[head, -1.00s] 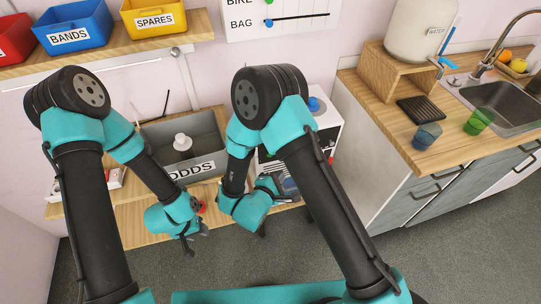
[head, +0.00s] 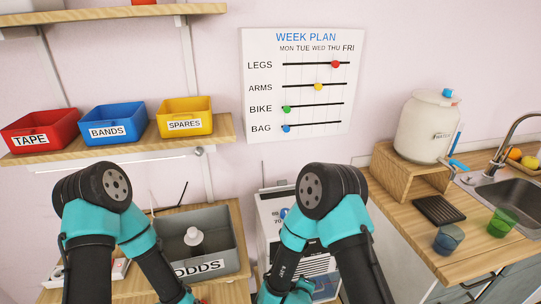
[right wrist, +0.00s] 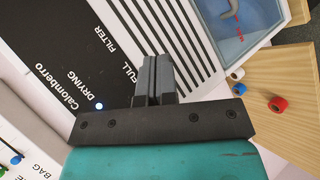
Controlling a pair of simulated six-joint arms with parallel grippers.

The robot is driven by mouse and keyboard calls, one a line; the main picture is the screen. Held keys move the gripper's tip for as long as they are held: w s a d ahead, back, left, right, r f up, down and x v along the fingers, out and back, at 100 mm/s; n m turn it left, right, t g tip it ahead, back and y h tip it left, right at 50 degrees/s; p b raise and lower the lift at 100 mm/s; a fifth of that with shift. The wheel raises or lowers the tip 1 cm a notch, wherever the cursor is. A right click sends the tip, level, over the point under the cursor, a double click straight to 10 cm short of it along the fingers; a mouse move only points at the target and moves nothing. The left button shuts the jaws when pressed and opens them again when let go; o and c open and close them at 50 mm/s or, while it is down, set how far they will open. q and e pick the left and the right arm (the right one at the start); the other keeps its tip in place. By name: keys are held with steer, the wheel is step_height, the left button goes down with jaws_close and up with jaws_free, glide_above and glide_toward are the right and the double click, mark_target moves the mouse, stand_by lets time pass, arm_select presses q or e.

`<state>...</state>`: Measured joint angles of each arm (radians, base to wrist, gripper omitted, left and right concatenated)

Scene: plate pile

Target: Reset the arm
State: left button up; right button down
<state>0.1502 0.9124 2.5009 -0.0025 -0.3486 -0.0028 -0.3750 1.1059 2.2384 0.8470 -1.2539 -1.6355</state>
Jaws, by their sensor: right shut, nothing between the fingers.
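My right gripper (right wrist: 153,80) shows in the right wrist view, with its dark fingers together and nothing between them. It is in front of a white appliance panel with a black strip lettered "Calomberro", "DRYING", "FULL" and "FILTER". In the head view both of my arms reach forward over the low bench. The left arm's lower end is in front of the grey ODDS bin (head: 228,235), and the right arm's is in front of the white appliance (head: 270,214). The jaws of my left gripper are below the bottom edge of the head view.
Red, blue and yellow bins (head: 185,117) stand on the wall shelf (head: 218,130). A week-plan board (head: 300,80) hangs on the wall. At right are a water container (head: 425,130), a blue cup (head: 448,238), a green cup (head: 502,222) and a sink. Small spools (right wrist: 278,104) lie on wood in the wrist view.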

steer(key=s+d+f+m+g+y, duration=0.3)
steer(key=s+d+m+g, duration=0.2)
steer(key=s+m, duration=0.2)
steer(key=s+d+f+m+g+y, duration=0.3)
steer(key=s+d+m+g+y, duration=0.1)
steer(key=s+d+m, duration=0.2)
steer(key=shift+s+f+m+g+y, duration=0.35)
steer(key=shift+s+m, duration=0.25)
steer(key=shift+s, duration=0.2)
